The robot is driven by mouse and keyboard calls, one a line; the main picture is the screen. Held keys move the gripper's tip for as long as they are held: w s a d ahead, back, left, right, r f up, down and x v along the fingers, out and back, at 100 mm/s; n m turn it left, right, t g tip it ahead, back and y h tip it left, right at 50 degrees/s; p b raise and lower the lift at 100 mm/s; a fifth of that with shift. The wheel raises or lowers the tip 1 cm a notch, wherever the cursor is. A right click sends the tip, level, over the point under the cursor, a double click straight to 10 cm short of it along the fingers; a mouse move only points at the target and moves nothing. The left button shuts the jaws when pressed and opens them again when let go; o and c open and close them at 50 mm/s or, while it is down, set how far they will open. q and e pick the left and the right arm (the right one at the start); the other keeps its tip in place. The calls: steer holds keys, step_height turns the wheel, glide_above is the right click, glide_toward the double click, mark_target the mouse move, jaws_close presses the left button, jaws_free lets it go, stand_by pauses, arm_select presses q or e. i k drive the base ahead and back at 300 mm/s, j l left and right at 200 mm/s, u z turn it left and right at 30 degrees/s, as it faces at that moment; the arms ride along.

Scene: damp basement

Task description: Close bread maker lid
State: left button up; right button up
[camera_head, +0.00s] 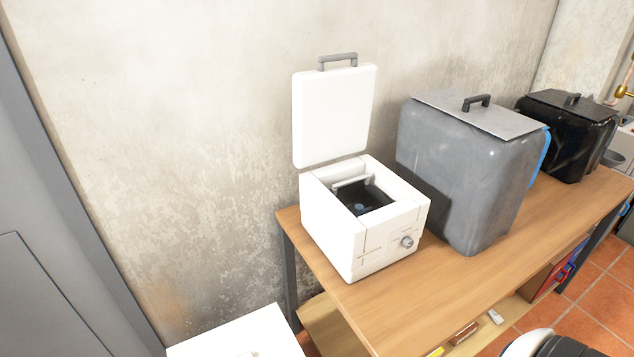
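The white bread maker (362,238) stands on the left end of a wooden table. Its lid (333,115) is open and stands up at the back, with a grey handle (338,60) along its top edge. The open top shows a dark baking pan (375,198) with a light bar across it and a small blue-grey part inside. A round knob (406,242) is on the front. Neither of my grippers is in view.
A large grey lidded bin (460,175) stands close to the right of the bread maker, with a black lidded bin (570,140) farther right. The wooden table (450,285) has bare room in front. A white flat-topped object (235,338) is at bottom left. A concrete wall stands behind.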

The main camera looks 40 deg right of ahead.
mark_target(332, 107)
steer(key=z, duration=1.7)
